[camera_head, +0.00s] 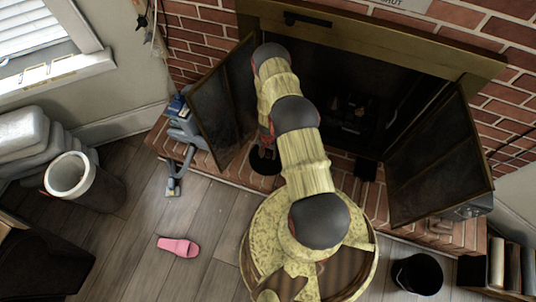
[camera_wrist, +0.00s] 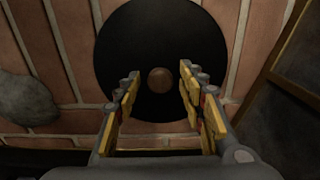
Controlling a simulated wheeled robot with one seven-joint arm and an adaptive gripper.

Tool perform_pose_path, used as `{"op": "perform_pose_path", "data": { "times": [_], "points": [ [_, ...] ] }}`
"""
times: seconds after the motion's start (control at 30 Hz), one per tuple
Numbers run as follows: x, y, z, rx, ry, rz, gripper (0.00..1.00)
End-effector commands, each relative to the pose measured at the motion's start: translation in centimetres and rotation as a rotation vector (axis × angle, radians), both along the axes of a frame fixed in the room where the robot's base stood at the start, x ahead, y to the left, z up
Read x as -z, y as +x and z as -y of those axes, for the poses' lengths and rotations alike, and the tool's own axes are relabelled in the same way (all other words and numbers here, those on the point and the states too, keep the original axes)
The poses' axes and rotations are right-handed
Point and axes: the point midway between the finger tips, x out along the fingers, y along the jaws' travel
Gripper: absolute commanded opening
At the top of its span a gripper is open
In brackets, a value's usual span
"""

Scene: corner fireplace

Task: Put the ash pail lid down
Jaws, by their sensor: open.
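The ash pail lid, a flat black disc (camera_wrist: 150,35) with a brown knob (camera_wrist: 160,80) at its centre, lies on the brick hearth in the wrist view. In the head view the disc (camera_head: 264,161) shows partly, beside my arm. My gripper (camera_wrist: 159,78) is open, its two yellow and grey fingers apart over the lid. The knob appears between the fingertips, with a gap on each side; nothing is held. In the head view my gripper (camera_head: 265,142) is mostly hidden by the arm. A black pail (camera_head: 417,273) stands on the floor at lower right.
The fireplace doors stand open, left (camera_head: 222,105) and right (camera_head: 438,160), flanking my arm. A grey vacuum-like tool (camera_head: 184,130) leans at the hearth's left end.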

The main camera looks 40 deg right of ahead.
Motion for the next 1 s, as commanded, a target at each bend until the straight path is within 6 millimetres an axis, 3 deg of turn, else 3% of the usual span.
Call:
{"op": "perform_pose_path", "data": {
  "times": [0.37,0.8,1.0],
  "points": [
    [-0.6,0.1,0.0,0.000,-0.001,0.001,0.42],
    [-9.3,0.1,0.0,-0.001,0.000,0.000,0.42],
    [-11.6,0.1,0.0,0.000,0.000,0.000,0.42]
  ]
}}
